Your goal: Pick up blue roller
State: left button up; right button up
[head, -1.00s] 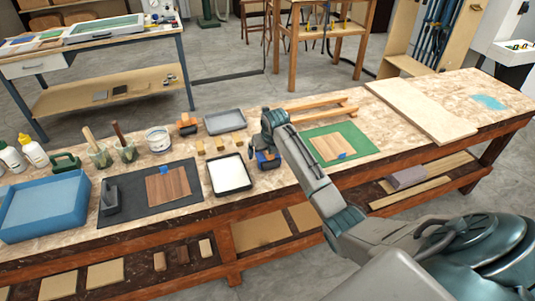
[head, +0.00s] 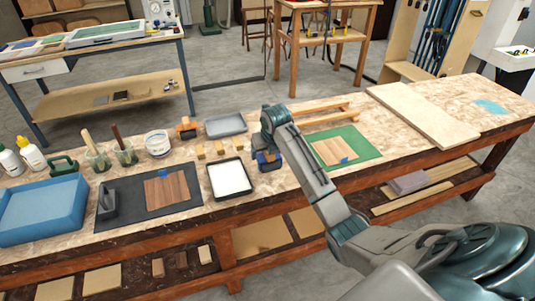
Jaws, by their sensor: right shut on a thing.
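The blue roller (head: 268,163) is at the right side of the white-filled black tray, partly hidden by my right gripper. My right gripper (head: 268,152) points down over the bench and is shut on the blue roller. I cannot tell whether the roller touches the bench top. My left gripper is not in view.
The black tray (head: 209,182) is just left of the roller. A green mat (head: 372,150) with a wood panel lies to the right. Small wooden blocks (head: 219,147), an orange-and-dark tool (head: 186,130) and a grey tray (head: 226,125) are behind. A blue bin (head: 40,212) stands far left.

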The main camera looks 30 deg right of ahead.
jog(key=s+a+r+b, duration=0.1)
jog(key=s+a+b, duration=0.1)
jog(key=s+a, duration=0.6)
jog(key=shift+s+r, duration=0.25)
jog(key=shift+s, duration=1.15)
jog(key=shift+o, duration=1.4)
jog(key=shift+c, duration=0.4)
